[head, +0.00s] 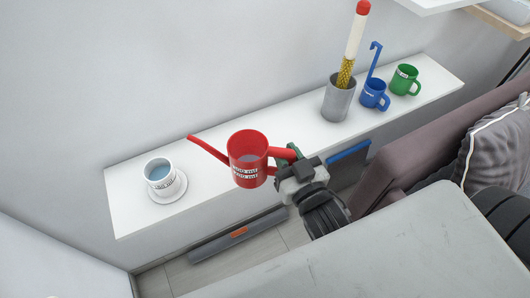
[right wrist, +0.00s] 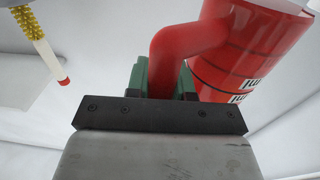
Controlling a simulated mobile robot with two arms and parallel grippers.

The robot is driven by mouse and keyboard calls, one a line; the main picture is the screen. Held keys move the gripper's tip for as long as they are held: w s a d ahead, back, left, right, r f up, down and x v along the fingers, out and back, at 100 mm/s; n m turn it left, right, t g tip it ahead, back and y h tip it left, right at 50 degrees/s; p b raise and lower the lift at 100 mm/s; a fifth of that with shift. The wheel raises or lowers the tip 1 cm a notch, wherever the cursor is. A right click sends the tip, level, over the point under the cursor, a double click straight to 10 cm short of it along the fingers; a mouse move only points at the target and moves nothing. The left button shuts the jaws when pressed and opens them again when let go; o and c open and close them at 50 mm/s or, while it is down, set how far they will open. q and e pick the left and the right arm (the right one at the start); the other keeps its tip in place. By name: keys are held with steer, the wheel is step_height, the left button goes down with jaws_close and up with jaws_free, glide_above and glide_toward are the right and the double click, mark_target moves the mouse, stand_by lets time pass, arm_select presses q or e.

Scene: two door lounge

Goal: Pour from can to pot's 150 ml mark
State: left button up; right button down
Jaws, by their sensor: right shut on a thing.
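The red watering can (head: 243,175) is held up near the front of the white shelf in the head view, with its spout pointing left toward the pot. Some liquid shows inside it. My right gripper (head: 292,160) is shut on the can's red handle (right wrist: 175,52), which runs between the green fingers in the right wrist view. The can looks about upright. The white pot (head: 157,178) stands on a white saucer (head: 168,195) at the shelf's left end, with bluish liquid inside and dark print on its side. Its marks are too small to read. My left gripper is not in view.
The white shelf (head: 222,128) also bears a grey holder (head: 338,103) with a red-tipped brush (head: 354,38), a blue mug (head: 373,95) and a green mug (head: 403,81) on the right. A sofa (head: 440,135) stands at right. The shelf between pot and holder is clear.

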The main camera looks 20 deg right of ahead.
steer(key=w+f+n+y, duration=0.1)
steer(key=w+a+n+g+y+p, duration=0.1)
steer(key=n, duration=0.1)
steer(key=w+f+n+g+y+p, duration=0.1)
steer(key=w, duration=0.1)
steer(key=shift+a+f+y, duration=0.2)
steer(key=shift+f+y, duration=0.1)
steer(key=shift+y, duration=0.1)
steer(key=shift+s, duration=0.1)
stand_by(0.5)
steer(key=s+r+m+h, duration=0.1)
steer(key=s+d+r+m+t+h+b, duration=0.1)
steer(key=h, duration=0.1)
steer(key=s+r+m+h, duration=0.1)
steer(key=s+m, duration=0.1)
steer(key=shift+s+d+r+t, duration=0.1)
steer(key=shift+d+t, duration=0.15)
steer(key=shift+t, duration=0.15)
steer(key=shift+d, duration=0.15)
